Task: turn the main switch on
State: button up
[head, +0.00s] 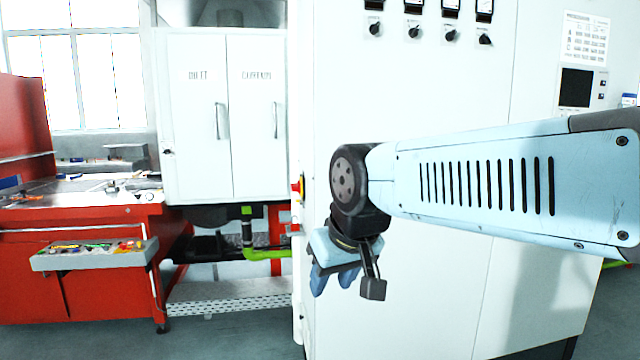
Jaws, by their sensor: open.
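A red and yellow switch (298,188) sits on the narrow left side of the white cabinet (440,290), seen nearly edge-on. It is probably the main switch; the setting of its handle cannot be read from here. My gripper (334,283) hangs below the dark wrist joint in front of the cabinet, to the right of the switch and lower in the picture. The gripper is not touching the switch.
Several black knobs (414,31) and meters line the cabinet's upper front, with a dark screen (575,87) at right. Left stand a white two-door cupboard (208,150) and a red machine (95,262) with a button panel (95,255). Grey floor (225,340) is free at front left.

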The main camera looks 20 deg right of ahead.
aim_at(295, 187)
jog(key=z, duration=0.25)
jog(key=i, duration=1.7)
jog(key=u, duration=0.75)
jog(key=k, duration=0.75)
jog(key=u, duration=0.2)
jog(key=i, duration=0.75)
jog(key=z, duration=0.15)
